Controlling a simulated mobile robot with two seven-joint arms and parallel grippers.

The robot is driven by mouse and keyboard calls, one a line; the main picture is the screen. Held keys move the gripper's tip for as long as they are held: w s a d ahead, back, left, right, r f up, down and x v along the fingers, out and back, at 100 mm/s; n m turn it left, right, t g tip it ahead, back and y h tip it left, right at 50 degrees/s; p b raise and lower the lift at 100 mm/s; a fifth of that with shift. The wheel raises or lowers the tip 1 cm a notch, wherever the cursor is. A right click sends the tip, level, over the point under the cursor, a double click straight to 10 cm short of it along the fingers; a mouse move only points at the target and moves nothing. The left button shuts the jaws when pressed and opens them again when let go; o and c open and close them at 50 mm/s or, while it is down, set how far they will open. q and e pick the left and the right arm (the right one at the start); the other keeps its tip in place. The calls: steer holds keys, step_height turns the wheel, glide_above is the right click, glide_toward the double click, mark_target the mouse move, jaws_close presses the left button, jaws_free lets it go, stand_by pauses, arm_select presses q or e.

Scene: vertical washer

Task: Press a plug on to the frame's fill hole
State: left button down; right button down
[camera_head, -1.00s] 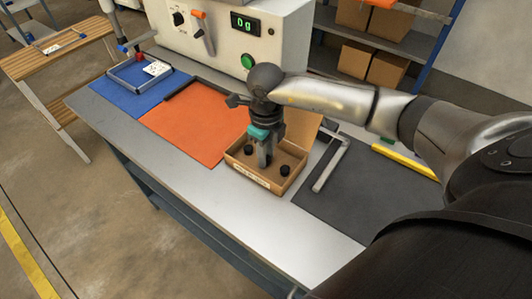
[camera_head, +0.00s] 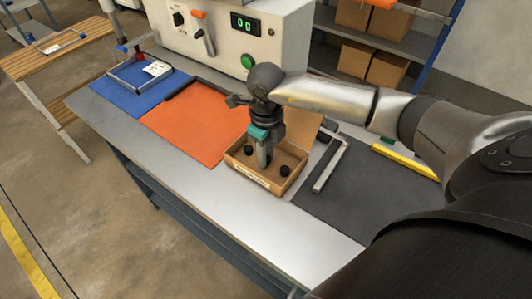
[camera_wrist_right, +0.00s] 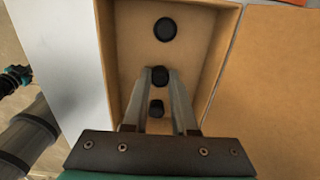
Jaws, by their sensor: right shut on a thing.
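My right gripper (camera_head: 263,160) points down into an open cardboard box (camera_head: 232,163) on the workbench. In the right wrist view its fingertips (camera_wrist_right: 160,74) are shut on a black plug (camera_wrist_right: 159,76), low inside the box. One more black plug (camera_wrist_right: 165,29) lies beyond the fingers and another (camera_wrist_right: 156,108) lies nearer the palm. In the head view these loose plugs show left (camera_head: 248,150) and right (camera_head: 285,170) of the fingers. A grey frame (camera_head: 117,78) with a white label lies on the blue mat. I cannot make out its fill hole. My left gripper (camera_wrist_right: 15,78) appears small at the wrist view's left edge.
The orange mat (camera_head: 190,125) left of the box holds a dark bar at its back edge. A grey angled bar (camera_head: 329,168) and a yellow bar (camera_head: 405,160) lie on the dark mat (camera_head: 370,200). A white machine (camera_head: 225,50) stands behind. The bench's front strip is clear.

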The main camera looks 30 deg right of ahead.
step_height(320, 180, up, 9)
steer(key=p, duration=0.6)
steer(key=shift+p, duration=0.4)
steer(key=shift+f, duration=0.1)
stand_by(0.4)
